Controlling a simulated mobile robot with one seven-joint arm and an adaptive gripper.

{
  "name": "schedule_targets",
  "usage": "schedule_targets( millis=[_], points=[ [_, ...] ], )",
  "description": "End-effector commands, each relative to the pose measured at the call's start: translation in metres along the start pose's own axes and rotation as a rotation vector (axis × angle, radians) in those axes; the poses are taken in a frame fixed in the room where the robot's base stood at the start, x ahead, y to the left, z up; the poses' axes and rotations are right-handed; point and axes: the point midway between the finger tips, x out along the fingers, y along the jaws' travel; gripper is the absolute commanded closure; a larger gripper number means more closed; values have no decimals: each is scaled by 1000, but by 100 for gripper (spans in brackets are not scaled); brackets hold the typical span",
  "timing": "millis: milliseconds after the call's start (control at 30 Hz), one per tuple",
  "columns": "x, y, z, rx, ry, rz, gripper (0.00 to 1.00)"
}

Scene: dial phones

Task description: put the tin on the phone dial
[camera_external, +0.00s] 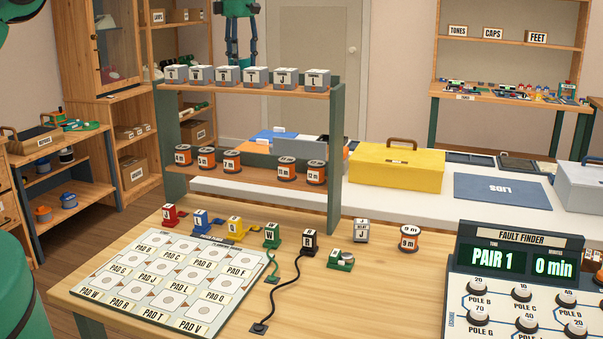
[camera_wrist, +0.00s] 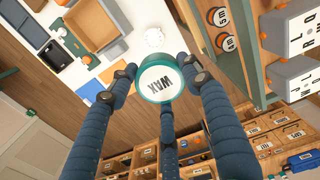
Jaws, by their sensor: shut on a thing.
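A round tin (camera_wrist: 168,80) with a teal rim and a white face marked WAX shows in the wrist view. My gripper (camera_wrist: 160,85) is shut on it, with blue jointed fingers around its side. No other phone dial is clear to me.
A wooden rack (camera_external: 300,90) carries grey lettered boxes and orange spools. The front table (camera_external: 180,325) holds a pad board (camera_external: 170,275), coloured blocks and a fault finder (camera_external: 520,255). A yellow toolbox (camera_external: 397,168) stands on the white bench (camera_external: 340,205) behind.

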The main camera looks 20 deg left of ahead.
Motion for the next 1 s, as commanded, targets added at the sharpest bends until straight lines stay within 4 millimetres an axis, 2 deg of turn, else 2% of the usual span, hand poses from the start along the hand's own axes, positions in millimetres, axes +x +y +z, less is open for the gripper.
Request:
schedule_targets(
  millis=[167,500,600,800,1000],
  points=[
    [44,-1,-1,0,1,-4,80],
    [163,-1,-1,0,1,-4,80],
    [188,-1,-1,0,1,-3,80],
    [212,0,-1,0,0,0,80],
    [216,0,-1,0,0,1,80]
  ],
)
